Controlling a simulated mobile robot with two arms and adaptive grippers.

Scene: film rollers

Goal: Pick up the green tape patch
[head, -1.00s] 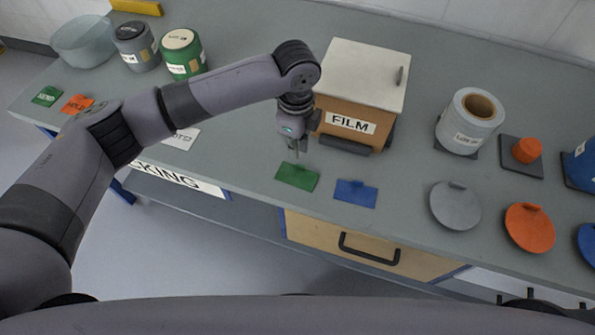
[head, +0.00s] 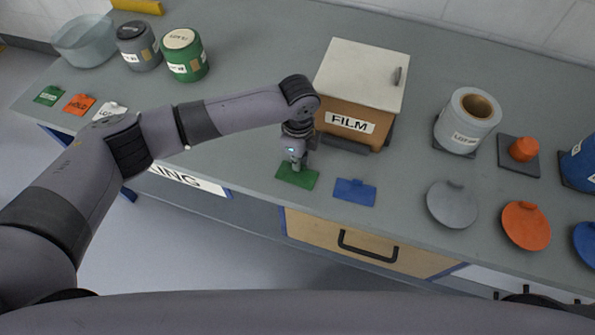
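The green tape patch (head: 298,178) lies flat on the grey bench near its front edge, left of a blue patch (head: 355,192). My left gripper (head: 297,166) points down at the upper edge of the green patch, over its small raised tab. The fingers are small and partly hidden, so I cannot tell if they are closed on the tab. My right gripper is not in view.
The FILM box (head: 358,95) stands just behind the gripper. A grey roller (head: 467,122), a grey disc (head: 453,204) and an orange disc (head: 526,226) are to the right. Small label cards, including an orange one (head: 79,104), and a green canister (head: 184,56) are at the left.

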